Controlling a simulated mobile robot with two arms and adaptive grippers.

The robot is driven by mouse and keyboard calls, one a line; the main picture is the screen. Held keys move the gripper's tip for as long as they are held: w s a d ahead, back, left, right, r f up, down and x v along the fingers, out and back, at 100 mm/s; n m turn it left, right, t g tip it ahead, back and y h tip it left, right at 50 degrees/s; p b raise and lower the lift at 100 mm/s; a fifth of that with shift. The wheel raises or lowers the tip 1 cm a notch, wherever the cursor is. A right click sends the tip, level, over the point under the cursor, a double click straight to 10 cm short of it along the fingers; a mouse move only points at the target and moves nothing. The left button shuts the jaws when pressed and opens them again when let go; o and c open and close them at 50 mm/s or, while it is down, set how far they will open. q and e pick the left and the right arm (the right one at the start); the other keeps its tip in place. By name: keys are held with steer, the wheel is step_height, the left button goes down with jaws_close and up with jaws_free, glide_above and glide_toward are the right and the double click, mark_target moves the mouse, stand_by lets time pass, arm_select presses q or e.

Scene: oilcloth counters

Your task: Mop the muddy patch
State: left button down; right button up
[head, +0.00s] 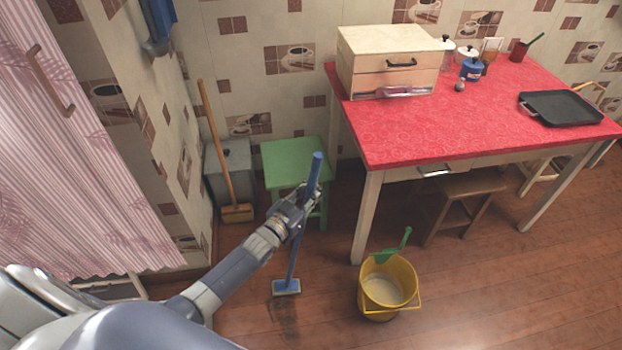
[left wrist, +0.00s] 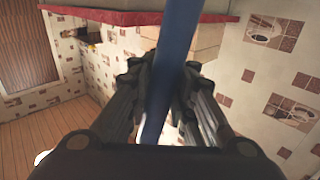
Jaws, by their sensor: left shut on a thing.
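My left gripper (head: 300,200) is shut on the blue handle of a mop (head: 292,262). The handle leans slightly, and the mop's flat blue and pale head (head: 286,287) is low at the floor; I cannot tell if it touches. In the left wrist view the blue handle (left wrist: 172,50) runs between both fingers of the gripper (left wrist: 165,95). A dark muddy patch (head: 285,318) shows on the wooden floor just in front of the mop head. My right gripper is not in view.
A yellow bucket (head: 372,305) with a green-handled tool (head: 392,248) in it stands right of the mop. A green stool (head: 290,153), a broom (head: 216,150) and a grey bin are behind. A red-topped table (head: 450,125) with a brown stool under it stands right.

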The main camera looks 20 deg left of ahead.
arm_select(q)
steer(key=shift+s+d+f, duration=0.1)
steer(key=shift+s+d, duration=0.2)
steer(key=shift+s, duration=0.15)
steer(key=s, duration=0.1)
steer(key=s+d+p, duration=0.2)
steer(key=shift+s+d+r, duration=0.25)
steer(key=shift+s, duration=0.05)
steer(key=shift+s+d+p, duration=0.1)
steer(key=shift+p, duration=0.25)
steer(key=s, duration=0.1)
steer(key=s+d+p, duration=0.1)
steer(key=s, duration=0.1)
steer(key=shift+s+d+r+p, duration=0.2)
steer(key=shift+s+d+p, duration=0.1)
steer(key=shift+d+p, duration=0.1)
steer(key=shift+s, duration=0.1)
